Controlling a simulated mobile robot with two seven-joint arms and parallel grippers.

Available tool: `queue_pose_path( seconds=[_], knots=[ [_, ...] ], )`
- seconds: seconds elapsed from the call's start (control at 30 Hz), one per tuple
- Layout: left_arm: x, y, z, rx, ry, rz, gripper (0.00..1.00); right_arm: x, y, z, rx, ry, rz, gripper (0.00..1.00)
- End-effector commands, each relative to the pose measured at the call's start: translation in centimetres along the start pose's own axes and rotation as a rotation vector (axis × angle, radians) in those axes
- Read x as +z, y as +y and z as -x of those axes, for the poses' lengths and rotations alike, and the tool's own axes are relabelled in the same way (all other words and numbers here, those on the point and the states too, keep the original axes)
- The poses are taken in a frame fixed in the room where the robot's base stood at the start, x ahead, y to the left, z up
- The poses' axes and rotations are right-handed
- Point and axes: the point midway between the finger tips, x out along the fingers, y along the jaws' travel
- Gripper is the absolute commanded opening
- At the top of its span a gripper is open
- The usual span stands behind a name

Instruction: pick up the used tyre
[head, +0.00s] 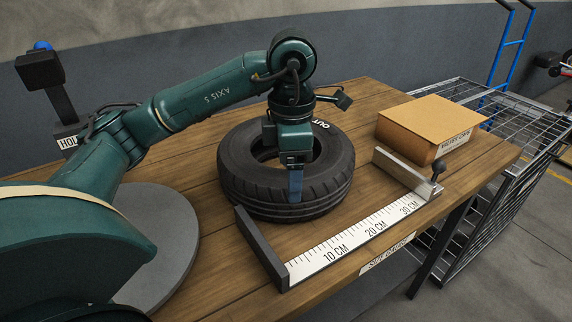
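The used tyre (240,189) is black and lies flat on the wooden table, with white lettering on its upper sidewall. My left gripper (295,183) points down at the tyre's near side. One bluish finger shows against the outer tread, touching or very close to it. The other finger is hidden, so I cannot tell whether the gripper is closed on the tyre wall. The gripper and wrist cover part of the tyre's hole. My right gripper is not in view.
A measuring gauge (340,246) with a centimetre scale and raised ends lies just in front of the tyre. A cardboard box (425,122) sits to the right on the wooden table (215,275). A wire cage (500,165) and blue hand truck (506,60) stand beyond.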

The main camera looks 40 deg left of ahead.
Motion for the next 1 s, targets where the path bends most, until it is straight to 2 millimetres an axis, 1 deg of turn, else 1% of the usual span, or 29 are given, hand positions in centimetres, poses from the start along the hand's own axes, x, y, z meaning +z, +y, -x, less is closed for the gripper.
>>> queue_pose_path(
  seconds=[0.03, 0.1, 0.27, 0.37, 0.5, 0.6, 0.7, 0.87, 0.9, 1.0],
  knots=[
    [0.0, 0.0, -0.8, -0.002, 0.002, 0.0, 0.77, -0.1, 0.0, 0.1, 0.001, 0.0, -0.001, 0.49],
    [0.0, 0.0, -1.5, -0.001, 0.001, -0.001, 0.77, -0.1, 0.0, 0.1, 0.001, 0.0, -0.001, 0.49],
    [0.1, 0.1, -2.4, 0.0, 0.0, -0.002, 0.77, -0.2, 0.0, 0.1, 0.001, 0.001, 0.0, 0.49],
    [0.2, 0.4, -3.6, -0.003, 0.003, 0.0, 0.77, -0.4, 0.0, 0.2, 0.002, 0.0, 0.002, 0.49],
    [0.5, 0.8, -5.8, -0.002, 0.002, -0.001, 0.77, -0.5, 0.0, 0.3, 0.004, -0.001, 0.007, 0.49],
    [0.5, 0.8, -6.9, 0.0, 0.0, -0.001, 0.77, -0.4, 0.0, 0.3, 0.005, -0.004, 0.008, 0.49],
    [0.5, 0.8, -7.3, 0.0, 0.0, -0.001, 0.77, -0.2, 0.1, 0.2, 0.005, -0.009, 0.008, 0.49],
    [0.5, 0.8, -7.3, 0.0, -0.001, -0.001, 0.77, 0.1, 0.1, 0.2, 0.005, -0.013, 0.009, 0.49],
    [0.5, 0.8, -7.3, 0.0, -0.001, -0.001, 0.76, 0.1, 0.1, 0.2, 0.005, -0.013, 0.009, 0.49],
    [0.5, 0.8, -7.3, 0.0, -0.001, -0.001, 0.68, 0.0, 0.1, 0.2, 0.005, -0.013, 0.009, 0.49]
  ],
)
